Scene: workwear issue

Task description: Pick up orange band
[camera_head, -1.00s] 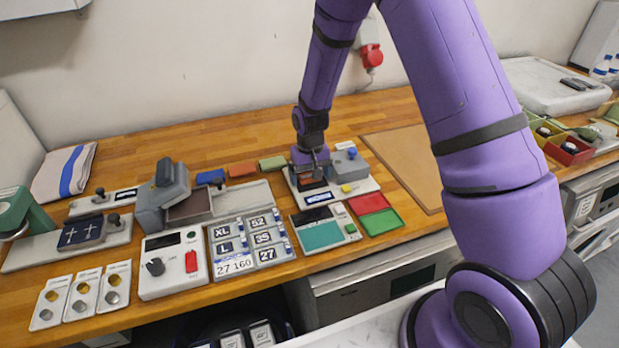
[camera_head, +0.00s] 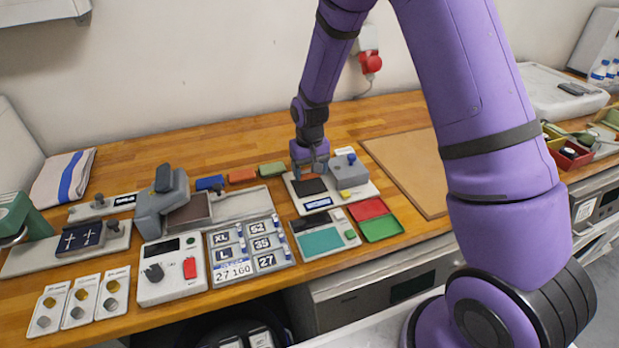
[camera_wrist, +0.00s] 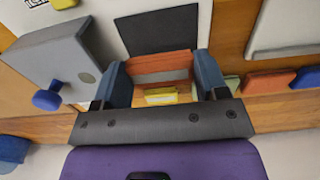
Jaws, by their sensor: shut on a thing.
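My gripper (camera_head: 309,164) is above the back edge of the black pad (camera_head: 310,187) on the pale device at the middle of the bench. In the wrist view its two blue-grey fingers (camera_wrist: 161,82) are shut on the orange band (camera_wrist: 160,63), which spans the gap between them. A pale strip and a yellow piece show below the orange in that gap. The black pad also shows in the wrist view (camera_wrist: 158,30), just beyond the band. In the head view the held band is hidden by the gripper.
Another orange piece (camera_head: 241,176) lies left of the device, between a blue piece (camera_head: 210,183) and a green piece (camera_head: 271,169). A grey block with a blue knob (camera_head: 349,167) stands right beside the gripper. A bare brown board (camera_head: 410,165) lies farther right.

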